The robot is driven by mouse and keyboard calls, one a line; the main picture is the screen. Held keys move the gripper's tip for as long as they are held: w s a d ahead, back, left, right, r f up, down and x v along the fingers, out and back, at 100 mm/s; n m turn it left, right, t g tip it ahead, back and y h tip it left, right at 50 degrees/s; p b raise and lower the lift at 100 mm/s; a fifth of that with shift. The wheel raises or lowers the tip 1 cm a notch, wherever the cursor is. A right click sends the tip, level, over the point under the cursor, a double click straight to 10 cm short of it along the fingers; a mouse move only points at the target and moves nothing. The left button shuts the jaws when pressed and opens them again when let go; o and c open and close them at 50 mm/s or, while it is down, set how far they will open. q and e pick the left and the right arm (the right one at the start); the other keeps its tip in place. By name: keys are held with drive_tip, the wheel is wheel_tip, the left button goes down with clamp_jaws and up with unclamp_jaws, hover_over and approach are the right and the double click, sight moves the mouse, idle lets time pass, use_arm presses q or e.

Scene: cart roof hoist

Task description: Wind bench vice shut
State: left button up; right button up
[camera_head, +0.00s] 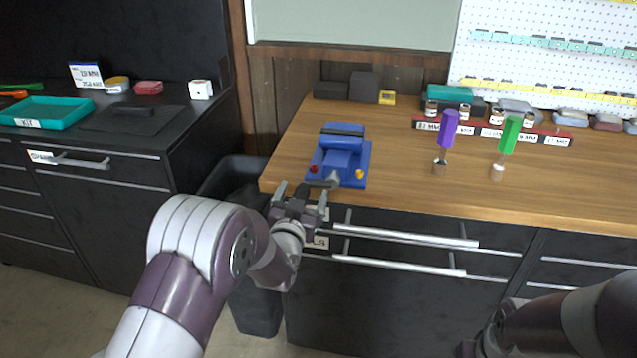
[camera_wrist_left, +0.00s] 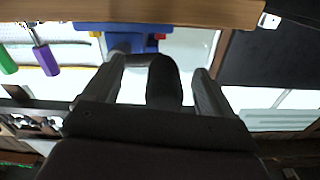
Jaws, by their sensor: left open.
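The blue bench vice (camera_head: 343,158) stands at the front left edge of the wooden bench, with a red knob and a yellow knob on its front. Its grey crank (camera_head: 325,184) sticks out at the front edge. My left gripper (camera_head: 300,197) is open just in front of the vice. In the left wrist view the vice (camera_wrist_left: 125,42) is at the top, and a dark crank grip (camera_wrist_left: 163,82) lies between the spread fingers, with gaps on both sides. The vice's jaws are hard to make out. My right arm is at the lower right; its fingers cannot be made out.
A purple-handled tool (camera_head: 447,129) and a green-handled tool (camera_head: 509,135) stand on the bench (camera_head: 410,178) to the right. Drawer handles (camera_head: 410,236) protrude below the front edge. A dark bin (camera_head: 258,300) stands beneath my left arm.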

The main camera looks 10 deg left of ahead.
use_arm(q)
drive_tip(key=s+p, duration=0.1)
drive_tip(key=s, duration=0.8)
